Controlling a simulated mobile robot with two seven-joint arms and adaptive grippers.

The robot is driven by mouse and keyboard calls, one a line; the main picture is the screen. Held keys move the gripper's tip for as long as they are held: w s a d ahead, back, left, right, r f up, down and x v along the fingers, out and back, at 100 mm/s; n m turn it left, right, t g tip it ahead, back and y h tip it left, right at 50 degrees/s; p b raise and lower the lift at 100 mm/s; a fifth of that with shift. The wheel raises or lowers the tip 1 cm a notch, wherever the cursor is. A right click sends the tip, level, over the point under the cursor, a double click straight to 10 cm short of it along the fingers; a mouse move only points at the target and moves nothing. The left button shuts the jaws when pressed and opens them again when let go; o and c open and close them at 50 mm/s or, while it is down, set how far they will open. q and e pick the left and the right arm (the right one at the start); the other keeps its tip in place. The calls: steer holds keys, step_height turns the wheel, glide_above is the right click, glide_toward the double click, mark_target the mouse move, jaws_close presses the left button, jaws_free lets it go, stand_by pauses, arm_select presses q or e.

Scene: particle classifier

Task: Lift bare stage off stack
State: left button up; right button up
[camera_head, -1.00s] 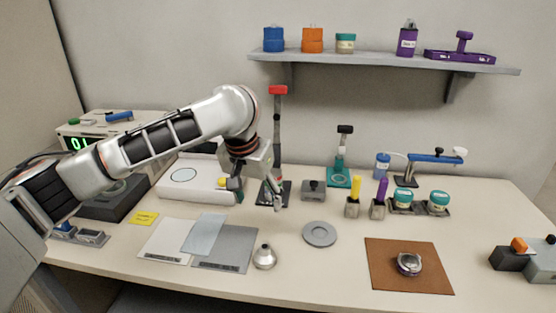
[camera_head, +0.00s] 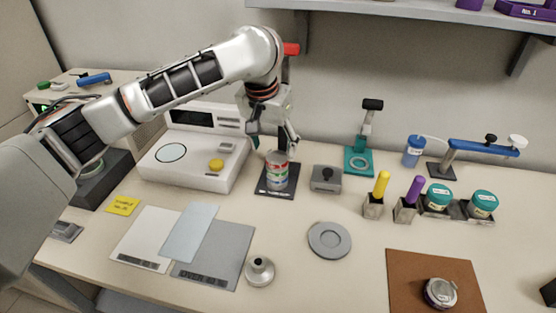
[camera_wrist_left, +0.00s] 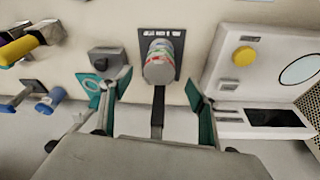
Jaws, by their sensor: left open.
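The stack (camera_head: 277,172) is a short upright cylinder with red, green, blue and pale bands. It stands on a dark base plate (camera_head: 267,192) in the head view. My left gripper (camera_head: 276,143) is open and empty above the top of the stack, pointing down. In the left wrist view the stack (camera_wrist_left: 160,62) shows between the two teal-padded fingers (camera_wrist_left: 158,85), with a grey disc-like top facing the camera. I cannot tell whether the fingers touch it. Which layer is the bare stage is not clear. My right gripper is not in view.
A white device with a yellow knob (camera_head: 216,165) stands left of the stack. A grey block (camera_head: 325,179) sits close on its right. A red-topped post (camera_head: 291,48) rises behind the arm. A grey round dish (camera_head: 330,240) and a metal funnel-like piece (camera_head: 260,271) lie in front.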

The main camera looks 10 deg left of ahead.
mark_target(277, 157)
arm_select(q)
steer(key=b+x, duration=0.2)
steer(key=x, duration=0.2)
steer(key=shift+w+d+f, duration=0.1)
steer(key=shift+w, duration=0.05)
steer(key=shift+w+f+b, duration=0.3)
steer(key=shift+f+b, duration=0.1)
steer(key=shift+r, duration=0.2)
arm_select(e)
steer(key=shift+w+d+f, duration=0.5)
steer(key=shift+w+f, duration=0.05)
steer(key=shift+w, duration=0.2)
arm_select(q)
steer(key=c, duration=1.3)
steer(key=shift+o, duration=0.2)
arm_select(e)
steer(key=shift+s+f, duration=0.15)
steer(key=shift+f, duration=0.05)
